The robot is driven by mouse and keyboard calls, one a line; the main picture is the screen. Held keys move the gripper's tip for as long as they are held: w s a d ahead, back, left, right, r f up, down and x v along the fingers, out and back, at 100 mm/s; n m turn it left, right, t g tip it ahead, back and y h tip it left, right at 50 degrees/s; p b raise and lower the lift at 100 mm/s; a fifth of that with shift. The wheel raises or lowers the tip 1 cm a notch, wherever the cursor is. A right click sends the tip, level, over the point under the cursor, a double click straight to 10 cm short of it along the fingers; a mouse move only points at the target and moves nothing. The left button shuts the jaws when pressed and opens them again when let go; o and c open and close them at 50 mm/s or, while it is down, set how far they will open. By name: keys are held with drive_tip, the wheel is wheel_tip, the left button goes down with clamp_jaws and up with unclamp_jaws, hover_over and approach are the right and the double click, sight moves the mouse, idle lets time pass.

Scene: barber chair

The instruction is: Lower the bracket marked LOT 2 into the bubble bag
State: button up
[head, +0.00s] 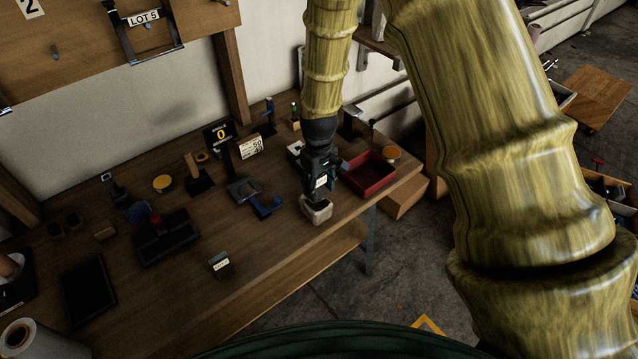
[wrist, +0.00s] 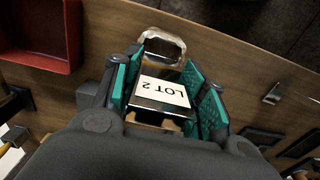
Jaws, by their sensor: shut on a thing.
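The bracket marked LOT 2 (wrist: 163,88) is between the teal finger pads of my gripper (wrist: 170,92), its white label facing the wrist camera. In the head view my gripper (head: 322,183) is shut on it, pointing down; the bracket is mostly hidden there, with a bit of white label (head: 321,181) showing. The bubble bag (head: 317,211) is a small pale open-topped pouch near the table's front edge, just under the gripper. It also shows in the wrist view (wrist: 160,46), its rim just beyond the bracket. I cannot tell whether the bracket's lower end is inside the rim.
A red tray (head: 370,174) stands right of the gripper. A small labelled block (head: 219,262) sits front left. The table top (head: 280,255) is bare left of the bag.

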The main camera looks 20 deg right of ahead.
sight(319, 200)
drive_tip(key=shift+f+b, duration=1.9)
drive_tip(key=shift+f, duration=1.05)
drive_tip(key=shift+s+a+f+b, duration=0.1)
drive_tip(key=shift+s+f+b, duration=0.35)
drive_tip(key=shift+f, duration=0.25)
drive_tip(key=shift+o, duration=0.2)
drive_tip(key=shift+s, duration=0.1)
drive_tip(key=o, duration=1.1)
drive_tip(key=shift+f, duration=0.1)
drive_tip(key=shift+c, duration=0.2)
drive_tip(key=shift+o, duration=1.4)
drive_tip(key=shift+f, duration=0.1)
drive_tip(key=shift+w+f, duration=0.1)
drive_tip(key=shift+w, duration=0.3)
drive_tip(key=shift+s+r, duration=0.1)
drive_tip(key=shift+r, duration=0.15)
